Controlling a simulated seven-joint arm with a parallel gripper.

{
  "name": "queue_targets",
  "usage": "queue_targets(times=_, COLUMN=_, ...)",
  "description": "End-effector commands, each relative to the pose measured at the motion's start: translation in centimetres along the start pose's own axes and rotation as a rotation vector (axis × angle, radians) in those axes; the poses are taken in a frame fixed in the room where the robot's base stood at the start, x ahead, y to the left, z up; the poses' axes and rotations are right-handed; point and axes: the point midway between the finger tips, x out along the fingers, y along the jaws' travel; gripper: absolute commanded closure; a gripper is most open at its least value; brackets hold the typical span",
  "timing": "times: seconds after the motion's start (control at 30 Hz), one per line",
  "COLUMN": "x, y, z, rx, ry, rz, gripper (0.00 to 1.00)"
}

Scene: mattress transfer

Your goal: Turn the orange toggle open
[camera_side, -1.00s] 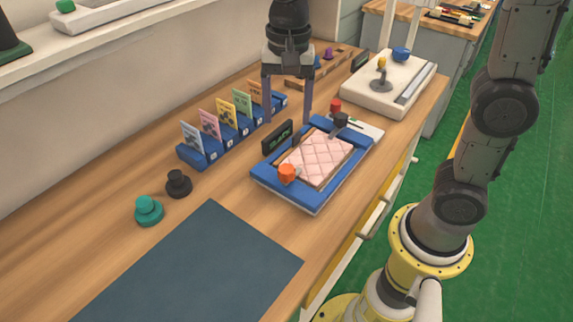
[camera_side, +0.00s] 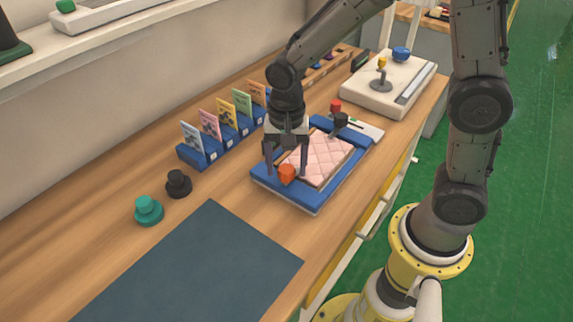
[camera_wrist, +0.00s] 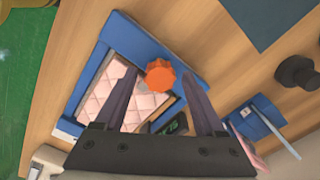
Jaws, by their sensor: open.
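The orange toggle (camera_side: 287,175) is a knob at the front left corner of the blue frame (camera_side: 307,204). A pink quilted mattress (camera_side: 327,158) lies inside the frame. In the wrist view the toggle (camera_wrist: 160,76) shows between and just beyond my fingertips. My gripper (camera_side: 287,172) is open and empty, pointing down above the toggle's corner, with a finger to each side of it in the picture. I cannot tell whether a finger touches the toggle. The gripper partly hides the back left of the frame in the side view.
A row of blue holders (camera_side: 200,157) with coloured cards stands behind the frame. A red knob (camera_side: 336,106) and a black clamp sit at the frame's far end. A black knob (camera_side: 178,184) and a teal knob (camera_side: 149,211) stand left. The dark mat (camera_side: 200,268) is clear.

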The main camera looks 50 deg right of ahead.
Motion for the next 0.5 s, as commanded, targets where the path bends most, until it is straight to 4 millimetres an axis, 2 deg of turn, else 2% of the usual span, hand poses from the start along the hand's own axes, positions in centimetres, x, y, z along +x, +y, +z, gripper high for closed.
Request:
queue_targets(times=0.33, x=0.39, y=0.03, z=0.01, rx=0.0, ry=0.0, rz=0.001, gripper=0.28)
queue_targets(times=0.5, x=0.37, y=0.02, z=0.01, rx=0.0, ry=0.0, rz=0.001, gripper=0.59)
